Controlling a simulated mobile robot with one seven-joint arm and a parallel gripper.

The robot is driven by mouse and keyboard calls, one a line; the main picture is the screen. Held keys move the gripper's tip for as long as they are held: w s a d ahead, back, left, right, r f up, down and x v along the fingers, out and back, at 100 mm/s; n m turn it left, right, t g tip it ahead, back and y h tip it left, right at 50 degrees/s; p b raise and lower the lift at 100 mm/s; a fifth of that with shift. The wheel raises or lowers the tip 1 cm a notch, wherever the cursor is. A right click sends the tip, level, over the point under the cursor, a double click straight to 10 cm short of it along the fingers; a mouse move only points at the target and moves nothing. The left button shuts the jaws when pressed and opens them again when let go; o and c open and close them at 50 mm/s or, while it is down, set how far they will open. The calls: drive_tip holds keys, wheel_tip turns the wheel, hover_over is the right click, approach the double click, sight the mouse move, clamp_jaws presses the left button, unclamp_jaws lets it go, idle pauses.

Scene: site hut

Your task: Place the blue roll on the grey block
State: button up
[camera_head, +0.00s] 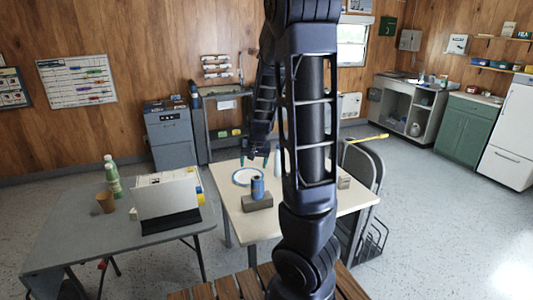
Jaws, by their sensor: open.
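The blue roll (257,187) stands upright on the table and appears to rest on top of the grey block (257,204). The grey block lies near the table's front left edge. My gripper (253,160) is open and empty, with its fingers pointing down. It is above and behind the roll, apart from it, over the far side of a plate.
A white plate with a blue rim (239,182) lies behind the roll on the pale table (232,208). A white bottle (277,164) stands close to my arm.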

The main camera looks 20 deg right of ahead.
drive_tip(key=s+a+r+n, duration=0.2)
drive_tip(key=s+r, duration=0.7)
drive_tip(key=s, duration=0.3)
drive_tip(key=s+a+r+n, duration=0.1)
drive_tip(key=s+a+r, duration=0.1)
drive_tip(key=s+r, duration=0.7)
drive_tip(key=s, duration=0.4)
drive_tip(key=shift+s+n+t, duration=0.25)
drive_tip(key=shift+n+t, duration=0.15)
